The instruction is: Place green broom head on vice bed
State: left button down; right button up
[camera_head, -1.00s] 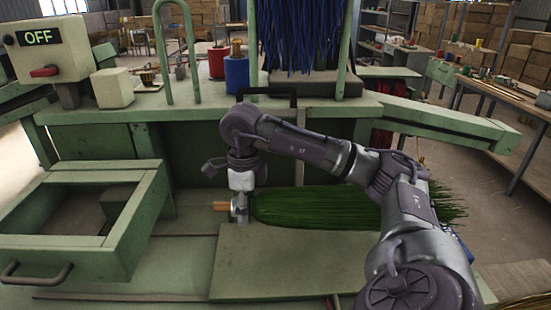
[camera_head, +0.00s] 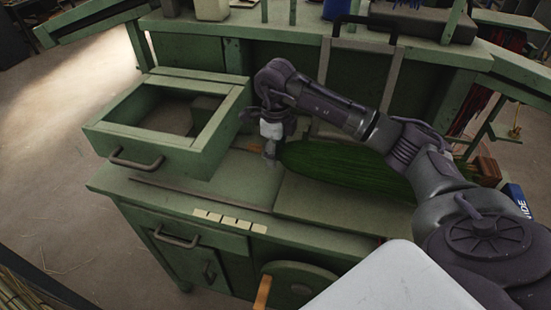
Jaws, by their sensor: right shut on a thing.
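The green broom head (camera_head: 335,163) lies on its side, low over the green bench top, its bristles pointing right and partly hidden behind my right arm. My right gripper (camera_head: 271,155) is at its left, narrow end and shut on it. Its orange-brown stub (camera_head: 256,148) shows just left of the fingers. A flat raised green plate (camera_head: 322,203) lies below and in front of the broom head. I cannot tell whether the broom head touches it. I cannot make out the vice bed for certain. My left gripper is not in view.
An open green drawer-like frame (camera_head: 172,113) stands left of the gripper. A raised green shelf (camera_head: 240,28) runs behind. Several cream labels or buttons (camera_head: 230,221) line the front edge. A dark rod (camera_head: 195,193) lies on the bench, whose left front is otherwise clear.

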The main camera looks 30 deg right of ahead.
notch_tip(320, 180, down, 4)
jog(key=shift+r+p, duration=0.15)
jog(key=shift+p, duration=0.55)
jog(key=shift+w+f, duration=0.1)
jog(key=shift+f, duration=0.15)
jog(key=o, duration=1.4)
notch_tip(320, 180, up, 11)
jog(key=b, duration=0.3)
jog(key=shift+a+f, duration=0.1)
jog(key=shift+f, duration=0.05)
jog(key=shift+r, duration=0.65)
